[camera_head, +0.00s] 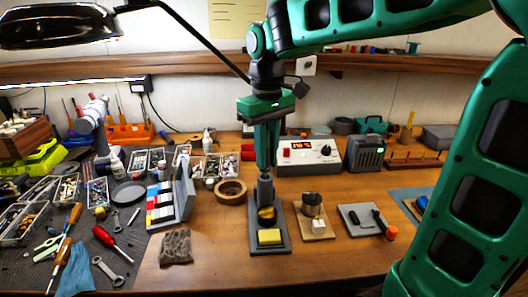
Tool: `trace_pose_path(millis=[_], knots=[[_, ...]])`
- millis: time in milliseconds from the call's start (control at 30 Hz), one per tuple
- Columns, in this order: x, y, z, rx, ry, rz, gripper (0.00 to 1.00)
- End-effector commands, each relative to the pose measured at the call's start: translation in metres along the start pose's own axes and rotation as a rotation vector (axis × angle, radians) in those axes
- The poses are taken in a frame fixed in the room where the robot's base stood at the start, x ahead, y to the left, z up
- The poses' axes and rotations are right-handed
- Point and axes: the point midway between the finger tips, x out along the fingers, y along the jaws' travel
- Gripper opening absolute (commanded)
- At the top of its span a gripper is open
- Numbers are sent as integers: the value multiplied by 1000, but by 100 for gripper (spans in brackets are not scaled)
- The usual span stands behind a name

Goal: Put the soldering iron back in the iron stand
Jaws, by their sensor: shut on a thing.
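The iron stand (282,242) is a dark grey base on the bench, with a yellow sponge (269,237) at its front and a round brass-coloured part behind the sponge. My gripper (265,172) points down directly above the rear of the stand. It is shut on a dark grey upright thing (265,190), which looks like the soldering iron. Its lower end lines up with the brass part. I cannot tell whether it is inside the stand or just in front of or above it. The fingers hide much of it.
A red and white station with a lit display (308,153) stands behind, right of my gripper. A wooden ring (230,191) lies to the left. A cup on a wooden block (312,204) and a grey tray (354,214) lie right.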

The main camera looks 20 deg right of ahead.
Motion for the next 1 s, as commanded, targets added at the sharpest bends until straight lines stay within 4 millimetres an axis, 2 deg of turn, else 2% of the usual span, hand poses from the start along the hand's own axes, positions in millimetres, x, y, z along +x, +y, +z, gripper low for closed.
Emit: trace_pose_path(millis=[700,1000], knots=[[18,0,0,0,0,0,0],[20,0,0,0,0,0,0]])
